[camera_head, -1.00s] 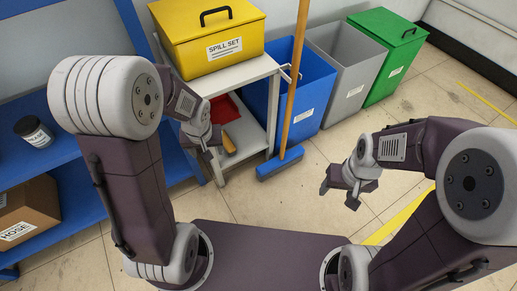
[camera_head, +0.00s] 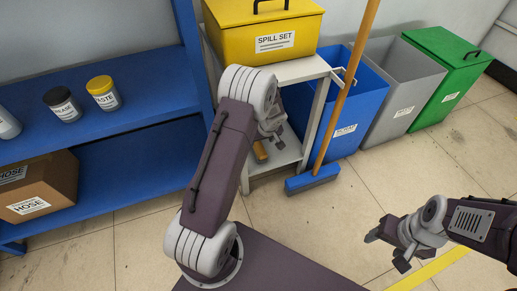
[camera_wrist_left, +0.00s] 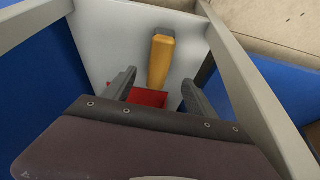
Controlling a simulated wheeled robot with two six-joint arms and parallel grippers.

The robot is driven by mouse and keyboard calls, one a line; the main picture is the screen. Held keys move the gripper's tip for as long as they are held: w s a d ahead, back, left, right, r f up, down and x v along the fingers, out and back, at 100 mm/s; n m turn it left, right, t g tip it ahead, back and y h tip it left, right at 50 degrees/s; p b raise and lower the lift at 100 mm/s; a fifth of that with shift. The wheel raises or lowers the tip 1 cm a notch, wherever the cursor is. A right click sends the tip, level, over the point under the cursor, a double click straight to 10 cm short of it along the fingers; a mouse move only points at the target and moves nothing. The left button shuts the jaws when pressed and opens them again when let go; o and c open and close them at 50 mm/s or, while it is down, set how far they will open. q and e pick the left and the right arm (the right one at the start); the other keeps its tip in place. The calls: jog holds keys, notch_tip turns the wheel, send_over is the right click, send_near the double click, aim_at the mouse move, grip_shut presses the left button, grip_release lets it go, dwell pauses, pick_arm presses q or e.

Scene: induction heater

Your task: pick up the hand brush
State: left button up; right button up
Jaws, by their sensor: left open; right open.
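The hand brush shows as a yellow-orange handle (camera_head: 260,151) on the lower shelf of the white cart. It also shows in the left wrist view (camera_wrist_left: 160,62), with its far end towards the top. A red piece (camera_wrist_left: 148,98) lies by its near end; I cannot tell whether it belongs to the brush. My left gripper (camera_head: 273,135) reaches into the cart above the shelf. In the left wrist view its open fingers (camera_wrist_left: 158,80) stand either side of the handle's near part, apart from it. My right gripper (camera_head: 386,252) is open and empty over the floor at right.
The yellow spill set box (camera_head: 262,25) sits on the cart top (camera_head: 302,70), above my left gripper. Cart posts flank the shelf. A blue broom (camera_head: 312,179) leans beside the cart, near blue, grey and green bins. A blue rack (camera_head: 130,130) stands left. Floor in front is clear.

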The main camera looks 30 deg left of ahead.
aim_at(258, 145)
pick_arm(q)
jog(key=shift+w+a+f+n, duration=0.3)
jog(key=shift+w+a+f, duration=0.05)
jog(key=shift+w+f, duration=0.15)
jog(key=b+x, duration=0.2)
jog(key=x, duration=0.2)
jog(key=shift+s, duration=0.15)
jog(key=b+x, duration=0.4)
jog(key=x, duration=0.1)
jog(key=shift+a, duration=0.1)
jog(key=shift+w+r, duration=0.1)
jog(key=shift+w, duration=0.15)
grip_shut()
notch_tip(258, 145, up, 4)
jog(key=p, duration=0.4)
jog(key=shift+r, duration=0.15)
jog(key=w+d+r+p, duration=0.1)
jog(key=d+r+p, duration=0.4)
jog(key=d, duration=0.6)
jog(key=shift+w+v, duration=0.2)
jog(key=shift+v, duration=0.7)
